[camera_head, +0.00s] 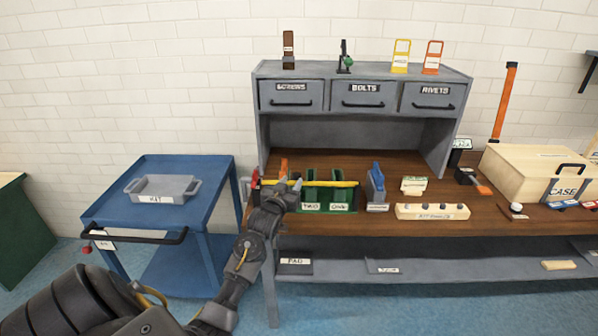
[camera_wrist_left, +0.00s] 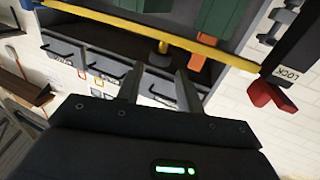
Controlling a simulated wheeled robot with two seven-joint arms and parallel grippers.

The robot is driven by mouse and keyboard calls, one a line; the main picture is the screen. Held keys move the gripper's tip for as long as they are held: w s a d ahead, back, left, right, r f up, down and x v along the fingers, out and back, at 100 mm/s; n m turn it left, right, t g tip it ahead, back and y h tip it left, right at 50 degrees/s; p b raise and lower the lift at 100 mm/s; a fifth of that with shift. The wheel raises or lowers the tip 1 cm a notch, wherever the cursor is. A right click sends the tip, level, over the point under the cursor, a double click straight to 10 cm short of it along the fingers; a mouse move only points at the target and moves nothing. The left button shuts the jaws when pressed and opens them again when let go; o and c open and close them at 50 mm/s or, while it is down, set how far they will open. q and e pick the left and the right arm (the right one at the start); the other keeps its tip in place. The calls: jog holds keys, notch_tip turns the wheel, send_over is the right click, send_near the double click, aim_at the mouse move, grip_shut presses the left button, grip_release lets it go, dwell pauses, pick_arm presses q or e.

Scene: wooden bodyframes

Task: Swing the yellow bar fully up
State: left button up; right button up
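The yellow bar (camera_head: 325,183) lies level across the front of the green bins (camera_head: 329,196) on the workbench. In the left wrist view the bar (camera_wrist_left: 215,52) crosses the upper part of the picture, with a short yellow knob (camera_wrist_left: 163,46) on it. A red lever (camera_head: 255,179) sits at the bar's left end; it also shows by a "LOCK" label in the wrist view (camera_wrist_left: 268,97). My left gripper (camera_head: 294,186) is near the bar's left part. Its fingers (camera_wrist_left: 160,72) are apart and empty, close to the bar; contact cannot be told. My right gripper is not in view.
A blue cart (camera_head: 215,175) with a grey tray (camera_head: 163,189) stands left of the bench. A drawer cabinet (camera_head: 362,95) rises behind the bins. A blue holder (camera_head: 376,185), a peg block (camera_head: 432,212) and a wooden case (camera_head: 530,170) stand to the right.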

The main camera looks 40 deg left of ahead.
pick_arm(q)
jog(key=x, duration=0.8)
jog(key=shift+p, duration=0.45)
grip_shut()
